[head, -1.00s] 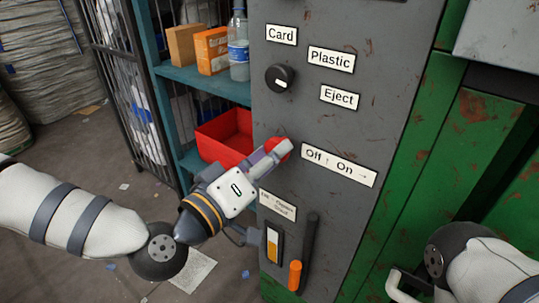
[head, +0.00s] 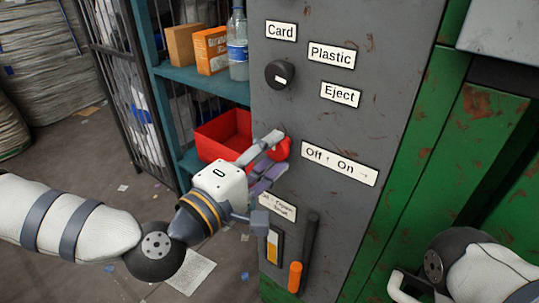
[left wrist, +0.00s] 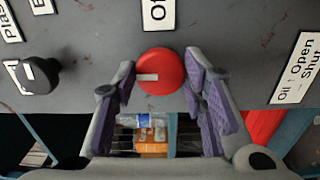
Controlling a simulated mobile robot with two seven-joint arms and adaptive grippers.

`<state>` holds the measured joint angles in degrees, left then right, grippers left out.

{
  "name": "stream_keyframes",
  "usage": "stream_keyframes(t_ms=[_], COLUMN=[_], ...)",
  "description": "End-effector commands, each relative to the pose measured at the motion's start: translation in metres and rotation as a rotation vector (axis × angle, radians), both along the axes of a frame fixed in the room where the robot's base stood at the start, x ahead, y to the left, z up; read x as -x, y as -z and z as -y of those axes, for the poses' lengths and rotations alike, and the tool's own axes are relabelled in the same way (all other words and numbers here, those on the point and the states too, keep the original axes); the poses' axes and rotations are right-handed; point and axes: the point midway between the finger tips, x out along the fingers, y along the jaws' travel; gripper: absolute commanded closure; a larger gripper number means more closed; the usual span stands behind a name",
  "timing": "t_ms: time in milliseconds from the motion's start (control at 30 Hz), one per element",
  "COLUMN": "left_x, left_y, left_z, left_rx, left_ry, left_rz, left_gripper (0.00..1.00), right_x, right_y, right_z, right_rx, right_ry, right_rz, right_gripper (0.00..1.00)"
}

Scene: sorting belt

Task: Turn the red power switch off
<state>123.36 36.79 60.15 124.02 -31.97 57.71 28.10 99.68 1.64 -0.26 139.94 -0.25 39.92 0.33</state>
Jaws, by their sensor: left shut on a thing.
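The red power switch (head: 284,147) is a round red knob on the grey panel, left of the "Off ↑ On →" label (head: 340,163). In the left wrist view the knob (left wrist: 163,66) has a white mark pointing left, towards the black knob's side; that is up in the head view, the label's Off direction. My left gripper (head: 274,155) is at the knob, with one finger on each side of it, shut on it. In the head view its fingers cover part of the knob. Of my right arm only links show at the lower right; its gripper is out of view.
A black knob (head: 279,75) sits higher on the panel among the Card, Plastic and Eject labels. Below the switch are an orange-tipped lever (head: 295,275) and a gauge (head: 272,246). A teal shelf (head: 205,82) with a red bin (head: 222,135), boxes and a bottle stands left.

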Motion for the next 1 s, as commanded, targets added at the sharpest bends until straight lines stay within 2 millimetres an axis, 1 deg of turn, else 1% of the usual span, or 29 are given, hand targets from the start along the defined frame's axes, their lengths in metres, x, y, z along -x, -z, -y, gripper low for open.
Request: stream_keyframes(t_ms=[600, 633, 667, 700, 1000], left_x=[0.0004, 0.0004, 0.0004, 0.0004, 0.0009], left_y=[0.0002, 0.0002, 0.0003, 0.0002, 0.0002], left_z=[0.0003, 0.0003, 0.0003, 0.0003, -0.0004], left_rx=[0.030, 0.030, 0.029, 0.029, 0.029], left_ry=[0.001, 0.001, 0.001, 0.001, 0.001], left_rz=[-0.023, -0.023, -0.023, -0.023, -0.022], left_gripper=[0.89, 0.57, 0.50, 0.41, 0.41], right_x=[0.0003, 0.0003, 0.0003, 0.0003, 0.0003], right_y=[0.0006, 0.0006, 0.0006, 0.0006, 0.0006], right_z=[0.0000, 0.0000, 0.0000, 0.0000, 0.0001], right_rx=[0.000, 0.000, 0.000, 0.000, 0.000], right_ry=[0.000, 0.000, 0.000, 0.000, 0.000], right_rz=[-0.001, -0.001, -0.001, -0.001, -0.001], right_gripper=[0.60, 0.60, 0.60, 0.60, 0.60])
